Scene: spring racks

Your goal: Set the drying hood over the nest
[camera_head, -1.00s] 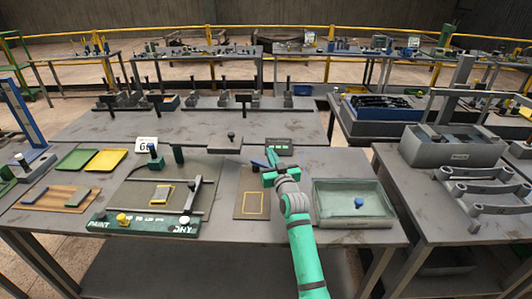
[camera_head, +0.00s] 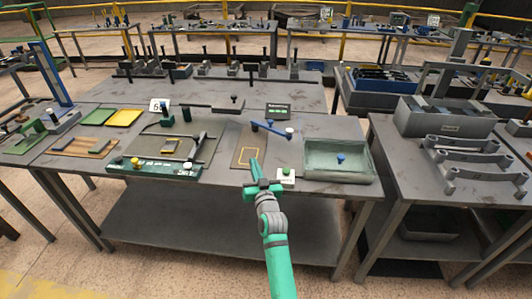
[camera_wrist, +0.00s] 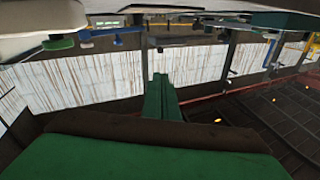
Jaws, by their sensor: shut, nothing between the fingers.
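A grey flat lid-like piece with a dark knob (camera_head: 232,104), possibly the drying hood, sits at the back of the near table. A small framed plate (camera_head: 170,146), possibly the nest, lies on a dark board left of my gripper, uncovered. A green panel (camera_head: 153,167) with a yellow knob and lettering that includes DRY lies in front of it.
A blue lever (camera_head: 268,127) stands behind my gripper. A white box with a green button (camera_head: 286,177) is just right of it. A shallow tray (camera_head: 338,176) with a blue knob is further right. Green and yellow trays (camera_head: 124,117) lie left.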

